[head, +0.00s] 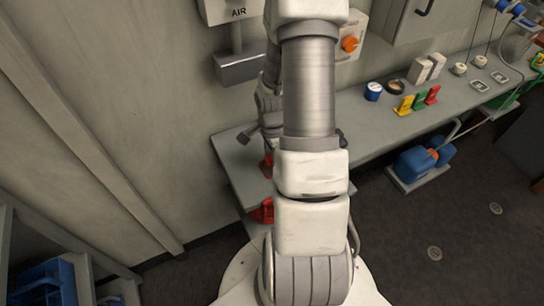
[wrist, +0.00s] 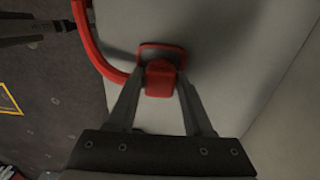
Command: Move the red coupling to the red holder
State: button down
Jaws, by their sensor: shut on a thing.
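In the wrist view my gripper (wrist: 160,84) has its two fingers closed on either side of a red block, which I take for the red coupling (wrist: 160,78). In the head view my arm hides most of the gripper, and a small red patch (head: 267,165) shows beside the arm over the grey bench. A red upright piece, likely the red holder (head: 432,95), stands on the bench at the right, beside a green and a yellow one.
A thick red curved tube (wrist: 97,45) runs left of the coupling in the wrist view. The bench (head: 365,118) runs along the wall, with a blue roll (head: 373,91) and white boxes (head: 420,70).

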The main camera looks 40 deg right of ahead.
jog(key=shift+f+b, duration=0.55)
jog(key=shift+c, duration=1.1)
grip_release()
jog(key=shift+r, duration=0.1)
notch_tip(320, 180, up, 17)
jog(key=p, duration=0.1)
jog(key=shift+r, duration=0.2)
